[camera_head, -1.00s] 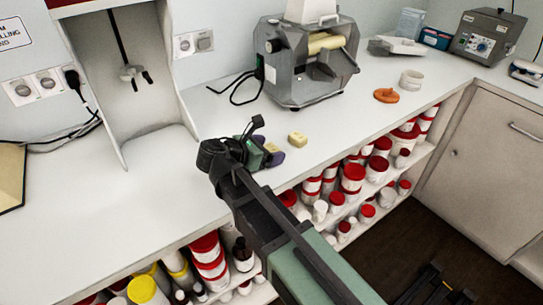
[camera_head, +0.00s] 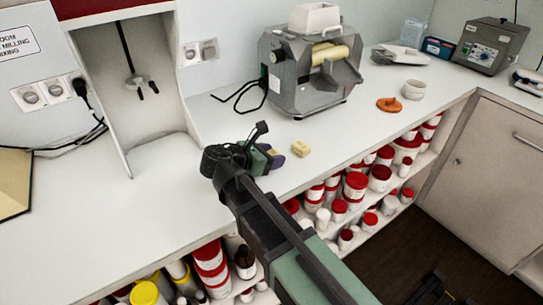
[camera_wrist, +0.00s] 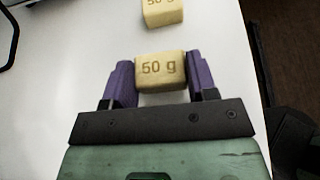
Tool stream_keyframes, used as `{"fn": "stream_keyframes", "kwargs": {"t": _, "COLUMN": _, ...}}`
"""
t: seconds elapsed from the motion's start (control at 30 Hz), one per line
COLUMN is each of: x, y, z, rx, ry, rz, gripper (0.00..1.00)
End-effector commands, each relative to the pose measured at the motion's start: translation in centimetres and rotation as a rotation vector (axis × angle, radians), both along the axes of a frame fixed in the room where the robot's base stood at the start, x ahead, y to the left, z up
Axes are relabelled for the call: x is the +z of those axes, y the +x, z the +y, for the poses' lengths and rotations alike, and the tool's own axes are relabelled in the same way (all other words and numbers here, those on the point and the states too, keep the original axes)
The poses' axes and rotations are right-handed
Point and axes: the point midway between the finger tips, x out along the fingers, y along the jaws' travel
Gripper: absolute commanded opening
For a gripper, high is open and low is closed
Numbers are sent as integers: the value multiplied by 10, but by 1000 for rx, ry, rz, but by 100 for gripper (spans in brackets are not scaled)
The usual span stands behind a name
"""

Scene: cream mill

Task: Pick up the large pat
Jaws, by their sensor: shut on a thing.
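Two pale yellow pats are in view, both marked "50 g" in the wrist view. My gripper (camera_wrist: 161,82) has purple fingers, one at each side of the nearer pat (camera_wrist: 160,68), and is shut on it. I cannot tell whether this pat is clear of the counter. The other pat (camera_wrist: 162,12) lies just beyond it, apart from the fingers, partly cut off by the top edge. In the head view that free pat (camera_head: 301,149) lies on the counter to the right of my gripper (camera_head: 283,155), and my arm partly hides the held one.
The white counter (camera_head: 90,225) has free room left of my gripper. A grey roller mill (camera_head: 312,75) stands behind the pats. An orange lid (camera_head: 389,104) and a white pot (camera_head: 413,90) are to the right. Several red-lidded tubs (camera_head: 355,185) fill the shelves below the counter edge.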

Motion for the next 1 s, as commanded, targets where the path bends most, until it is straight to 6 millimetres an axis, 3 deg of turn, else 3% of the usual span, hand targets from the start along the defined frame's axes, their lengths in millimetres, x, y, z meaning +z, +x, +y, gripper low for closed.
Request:
{"fn": "stream_keyframes", "kwargs": {"t": 0.17, "x": 42, "y": 0, "z": 0, "rx": 0, "ry": 0, "rz": 0, "gripper": 29}}
{"fn": "stream_keyframes", "kwargs": {"t": 0.5, "x": 160, "y": 0, "z": 0, "rx": 0, "ry": 0, "rz": 0, "gripper": 29}}
{"fn": "stream_keyframes", "kwargs": {"t": 0.6, "x": 181, "y": 0, "z": 0, "rx": 0, "ry": 0, "rz": 0, "gripper": 29}}
{"fn": "stream_keyframes", "kwargs": {"t": 0.73, "x": 192, "y": 0, "z": 0, "rx": 0, "ry": 0, "rz": 0, "gripper": 29}}
{"fn": "stream_keyframes", "kwargs": {"t": 1.0, "x": 189, "y": 0, "z": 0, "rx": 0, "ry": 0, "rz": 0, "gripper": 29}}
